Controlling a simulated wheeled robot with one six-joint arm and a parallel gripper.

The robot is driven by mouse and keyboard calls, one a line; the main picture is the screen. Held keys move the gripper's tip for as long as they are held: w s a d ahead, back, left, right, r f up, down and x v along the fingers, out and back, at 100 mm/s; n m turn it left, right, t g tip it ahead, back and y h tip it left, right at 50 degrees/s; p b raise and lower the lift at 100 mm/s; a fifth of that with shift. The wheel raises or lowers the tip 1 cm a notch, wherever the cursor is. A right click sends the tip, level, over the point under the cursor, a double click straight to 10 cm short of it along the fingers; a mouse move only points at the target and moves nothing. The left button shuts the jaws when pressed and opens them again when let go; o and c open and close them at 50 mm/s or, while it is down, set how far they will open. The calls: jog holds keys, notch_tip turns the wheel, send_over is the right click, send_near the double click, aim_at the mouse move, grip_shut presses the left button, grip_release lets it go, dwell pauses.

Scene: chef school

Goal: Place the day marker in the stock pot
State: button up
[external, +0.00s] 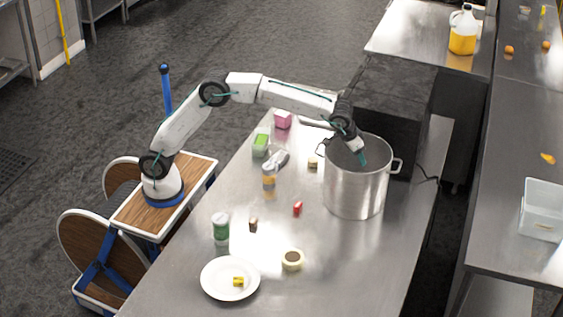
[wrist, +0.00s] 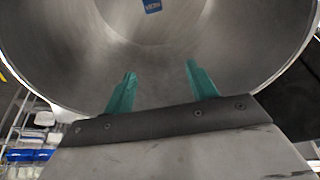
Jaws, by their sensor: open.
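The stock pot (external: 350,195) is a large steel pot standing upright on the right side of the steel table. Its inside wall (wrist: 240,45) fills most of the wrist view. A small blue item with pale lettering (wrist: 152,6), which looks like the day marker, lies inside the pot at the top edge of the wrist view, partly cut off. My gripper (external: 362,157) reaches over the pot's opening. In the wrist view its two green fingers (wrist: 160,70) are spread apart with nothing between them. The blue item is apart from the fingers.
A black box-shaped unit (external: 395,100) stands behind the pot. To the left are a pink box (external: 283,120), a green-and-white container (external: 221,229), a red item (external: 298,208) and a tape roll (external: 292,261). A white plate (external: 212,280) holds a yellow item (external: 239,281).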

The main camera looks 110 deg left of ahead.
notch_tip(320, 180, up, 7)
dwell(0.4)
jog(key=s+d+r+m+h, duration=0.1)
jog(key=s+d+r+m, duration=0.1)
jog(key=s+d, duration=0.5)
jog(key=s+d+r+m, duration=0.1)
jog(key=s+d+r, duration=0.1)
jog(key=s, duration=0.9)
jog(key=s+d+r+m+h, duration=0.1)
jog(key=s+d+m, duration=0.1)
jog(key=s+d, duration=0.5)
jog(key=s+d+f+m, duration=0.1)
jog(key=s+f, duration=0.3)
jog(key=s, duration=0.5)
jog(key=s+d+f+m+g, duration=0.1)
jog(key=s+f, duration=0.3)
jog(key=s, duration=0.6)
jog(key=s+d+f+m+g+h, duration=0.1)
jog(key=s+d+f+m, duration=0.1)
jog(key=s, duration=0.8)
notch_tip(320, 180, down, 2)
jog(key=shift+s+d+f, duration=0.1)
jog(key=shift+s+d, duration=0.15)
jog(key=shift+d, duration=0.25)
